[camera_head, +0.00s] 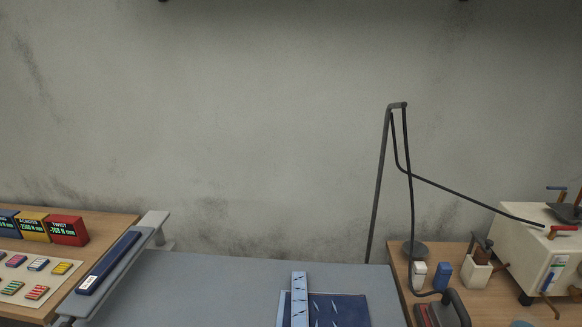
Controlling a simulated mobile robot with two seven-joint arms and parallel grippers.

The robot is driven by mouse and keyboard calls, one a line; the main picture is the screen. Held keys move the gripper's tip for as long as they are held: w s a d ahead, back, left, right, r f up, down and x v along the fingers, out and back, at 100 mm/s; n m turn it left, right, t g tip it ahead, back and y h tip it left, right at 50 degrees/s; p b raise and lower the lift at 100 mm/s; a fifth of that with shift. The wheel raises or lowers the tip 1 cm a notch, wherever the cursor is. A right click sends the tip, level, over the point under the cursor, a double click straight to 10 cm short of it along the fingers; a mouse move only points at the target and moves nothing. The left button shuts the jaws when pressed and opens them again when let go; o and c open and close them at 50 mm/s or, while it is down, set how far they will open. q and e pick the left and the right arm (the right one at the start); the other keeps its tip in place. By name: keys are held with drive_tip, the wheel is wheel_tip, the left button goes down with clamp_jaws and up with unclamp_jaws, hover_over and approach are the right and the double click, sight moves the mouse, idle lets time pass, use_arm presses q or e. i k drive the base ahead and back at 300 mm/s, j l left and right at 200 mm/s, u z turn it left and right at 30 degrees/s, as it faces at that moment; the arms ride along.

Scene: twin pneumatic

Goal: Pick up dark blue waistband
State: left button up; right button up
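A long dark blue strip (109,261), which looks like the waistband, lies slantwise on a narrow grey ledge at the left. A small white label shows at its near end. A dark blue flat piece (345,311) with pale marks lies at the bottom centre, cut off by the frame edge. A light blue strip (299,297) with dark marks lies along its left side. Neither of my grippers is in view.
A grey table (230,285) fills the middle, mostly bare. On the left wooden bench are coloured display boxes (68,230) and a card of small striped pieces (38,264). At right are an iron (447,310), a hose stand (380,180) and a white machine (535,250).

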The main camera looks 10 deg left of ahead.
sight(96, 278)
drive_tip(key=u, duration=1.45)
